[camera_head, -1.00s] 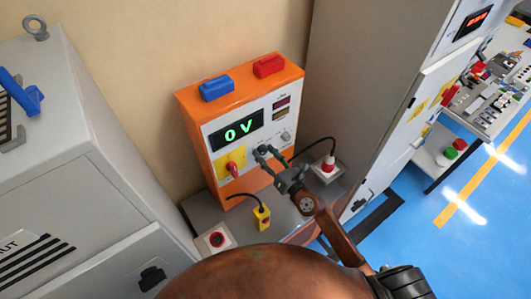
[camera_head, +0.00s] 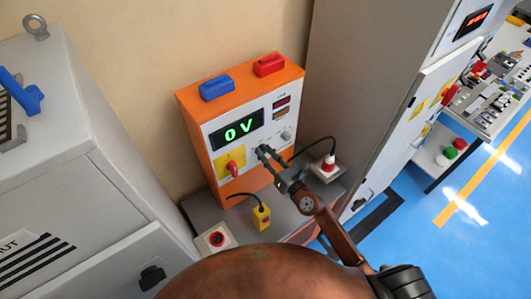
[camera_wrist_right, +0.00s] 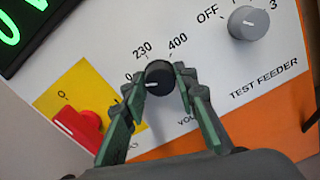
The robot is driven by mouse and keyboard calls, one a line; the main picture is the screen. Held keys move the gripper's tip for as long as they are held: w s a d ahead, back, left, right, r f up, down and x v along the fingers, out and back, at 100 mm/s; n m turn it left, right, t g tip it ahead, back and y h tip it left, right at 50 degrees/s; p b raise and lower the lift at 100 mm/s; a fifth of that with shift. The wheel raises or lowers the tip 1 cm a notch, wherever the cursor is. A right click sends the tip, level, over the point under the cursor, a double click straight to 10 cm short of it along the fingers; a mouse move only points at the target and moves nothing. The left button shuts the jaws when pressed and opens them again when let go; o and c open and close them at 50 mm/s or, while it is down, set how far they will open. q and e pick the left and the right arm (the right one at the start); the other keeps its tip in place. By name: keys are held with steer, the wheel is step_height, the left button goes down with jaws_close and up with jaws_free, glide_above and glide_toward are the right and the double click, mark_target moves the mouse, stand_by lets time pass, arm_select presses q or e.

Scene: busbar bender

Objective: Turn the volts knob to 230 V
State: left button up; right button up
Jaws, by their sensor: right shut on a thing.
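The volts knob (camera_wrist_right: 159,82) is round and black, on the white panel of an orange unit (camera_head: 213,143). Its white mark points left, towards the 0 label (camera_wrist_right: 129,78). The 230 label (camera_wrist_right: 142,49) is above the knob and the 400 label (camera_wrist_right: 178,41) is up to its right. My right gripper (camera_wrist_right: 160,74) is shut on the knob, one finger on each side; in the head view the gripper (camera_head: 264,152) partly hides it. The green display (camera_head: 239,131) reads 0 V. My left gripper is not in view.
A red switch handle (camera_wrist_right: 80,128) on a yellow plate is left of the knob. A grey test feeder knob (camera_wrist_right: 248,23) is at its upper right.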

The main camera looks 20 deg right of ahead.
steer(key=shift+m, duration=0.3)
steer(key=m+p, duration=0.2)
steer(key=m, duration=0.3)
steer(key=shift+m, duration=0.3)
steer(key=m+p, duration=0.1)
steer(key=m, duration=0.4)
steer(key=shift+p, duration=0.3)
steer(key=shift+f+m, duration=0.1)
steer(key=shift+m, duration=0.3)
steer(key=o, duration=1.1)
steer(key=shift+o, duration=0.2)
